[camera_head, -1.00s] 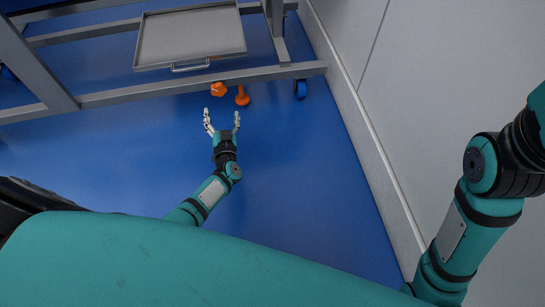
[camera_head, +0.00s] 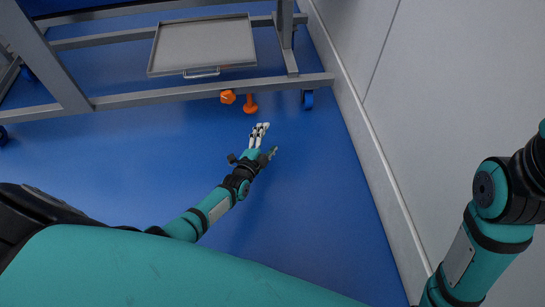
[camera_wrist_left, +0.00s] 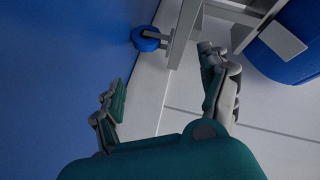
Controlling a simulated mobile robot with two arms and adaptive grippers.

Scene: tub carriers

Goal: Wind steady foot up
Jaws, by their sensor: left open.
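Two orange parts show under the near rail of the grey carrier frame (camera_head: 190,93). One is a lumpy orange piece like a knob (camera_head: 228,97); the other is an orange stem with a wide round end, like a foot (camera_head: 250,107). I cannot tell whether the foot touches the floor. My left gripper (camera_head: 267,140) is open and empty, just nearer to me than the orange foot and apart from it. In the left wrist view its open fingers (camera_wrist_left: 163,84) have nothing between them, and no orange part shows there. My right gripper is out of view.
A grey tray (camera_head: 205,45) with a handle sits low in the carrier. A blue caster (camera_head: 308,99) stands at the frame's right end, also in the left wrist view (camera_wrist_left: 147,38). A pale wall (camera_head: 430,110) bounds the right. Blue floor (camera_head: 310,190) is clear near my left gripper.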

